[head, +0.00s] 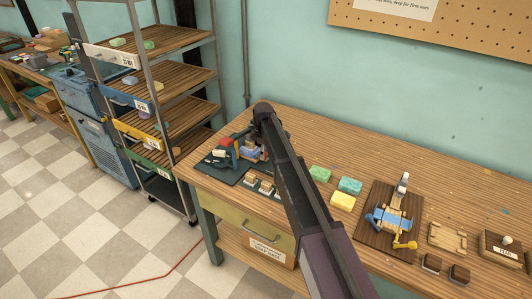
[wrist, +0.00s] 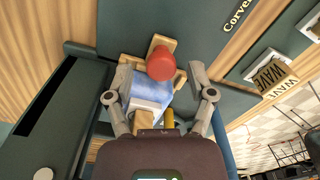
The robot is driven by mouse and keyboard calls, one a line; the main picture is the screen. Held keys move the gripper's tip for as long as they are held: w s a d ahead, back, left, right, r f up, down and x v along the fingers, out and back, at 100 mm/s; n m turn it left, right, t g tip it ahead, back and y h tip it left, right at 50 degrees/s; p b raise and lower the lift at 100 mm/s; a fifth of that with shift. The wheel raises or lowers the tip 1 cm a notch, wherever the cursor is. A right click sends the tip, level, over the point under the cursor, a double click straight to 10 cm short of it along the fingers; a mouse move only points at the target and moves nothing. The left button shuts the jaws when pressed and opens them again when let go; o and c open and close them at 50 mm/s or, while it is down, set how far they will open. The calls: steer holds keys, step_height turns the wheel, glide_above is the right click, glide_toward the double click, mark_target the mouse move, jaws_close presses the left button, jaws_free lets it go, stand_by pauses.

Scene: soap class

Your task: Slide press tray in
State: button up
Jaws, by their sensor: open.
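The soap press (head: 248,150) stands on a dark green board at the left end of the workbench, partly hidden by my arm in the head view. In the wrist view a light wooden piece (wrist: 163,42), which looks like the press tray, lies under a red knob (wrist: 160,64). A blue block (wrist: 146,82) sits at the wooden piece, with a white part in front of it. My gripper (wrist: 161,73) is open, its fingers on either side of the knob and blue block. I cannot tell whether the fingers touch anything.
Green and yellow soaps (head: 343,201) and a second wooden fixture (head: 397,215) stand right of my arm. A shelf rack (head: 160,90) is left of the bench. Checkered floor is open in front.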

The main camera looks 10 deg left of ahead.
steer(key=shift+d, duration=0.15)
steer(key=s+d, duration=0.1)
steer(key=d, duration=0.3)
steer(key=s+d, duration=0.2)
steer(key=d, duration=0.2)
steer(key=s+d, duration=0.1)
steer(key=d, duration=0.3)
steer(key=shift+s, duration=0.25)
steer(key=shift+w+a+r+p, duration=0.15)
steer(key=shift+a+r+p, duration=0.05)
steer(key=shift+r+p, duration=0.45)
step_height(320, 180, up, 12)
steer(key=p, duration=1.3)
steer(key=s+d+f+m+b, duration=0.2)
steer(key=s+d+m+b, duration=0.1)
steer(key=s+d+m, duration=0.7)
steer(key=shift+s+d, duration=1.55)
steer(key=shift+d, duration=0.75)
steer(key=shift+f, duration=0.1)
